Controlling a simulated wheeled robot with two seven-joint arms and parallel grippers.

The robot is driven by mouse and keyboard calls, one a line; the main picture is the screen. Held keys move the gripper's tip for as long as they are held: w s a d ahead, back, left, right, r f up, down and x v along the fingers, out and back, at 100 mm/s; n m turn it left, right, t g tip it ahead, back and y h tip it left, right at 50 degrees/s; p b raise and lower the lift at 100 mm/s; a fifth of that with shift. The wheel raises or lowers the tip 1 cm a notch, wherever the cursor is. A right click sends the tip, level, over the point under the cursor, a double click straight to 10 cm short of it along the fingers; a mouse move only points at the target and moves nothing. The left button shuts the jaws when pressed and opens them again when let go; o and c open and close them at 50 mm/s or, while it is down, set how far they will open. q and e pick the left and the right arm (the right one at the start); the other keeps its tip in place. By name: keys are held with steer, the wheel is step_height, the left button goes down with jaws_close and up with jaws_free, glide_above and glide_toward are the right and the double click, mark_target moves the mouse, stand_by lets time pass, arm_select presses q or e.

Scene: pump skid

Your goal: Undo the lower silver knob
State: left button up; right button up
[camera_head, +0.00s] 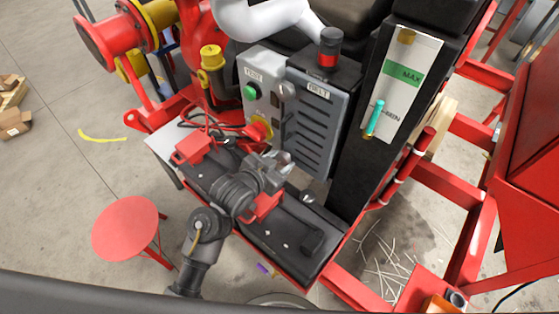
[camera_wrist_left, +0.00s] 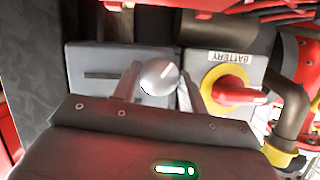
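The silver knob (camera_wrist_left: 158,77) sits on the grey panel in the left wrist view, between the two fingers of my left gripper (camera_wrist_left: 160,85). The fingers are spread on either side of it, and I cannot tell whether either one touches it. In the head view my left gripper (camera_head: 281,163) is at the lower edge of the grey BELT cover (camera_head: 315,118) and hides this knob. Another silver knob (camera_head: 287,89) is higher on the cover's left edge. My right gripper is in neither view.
A yellow and red BATTERY switch (camera_wrist_left: 230,88) is close beside the left gripper. A green TEST button (camera_head: 251,91) is higher on the panel. A black battery top (camera_head: 285,232) lies below the arm. A black post (camera_head: 365,140) stands right of the cover. A red stool (camera_head: 125,228) is at left.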

arm_select(q)
steer(key=o, duration=0.4)
steer(key=shift+c, duration=0.2)
steer(key=v, duration=1)
steer(key=shift+s+a+r, duration=0.2)
steer(key=shift+s+a, duration=0.05)
steer(key=shift+a, duration=0.05)
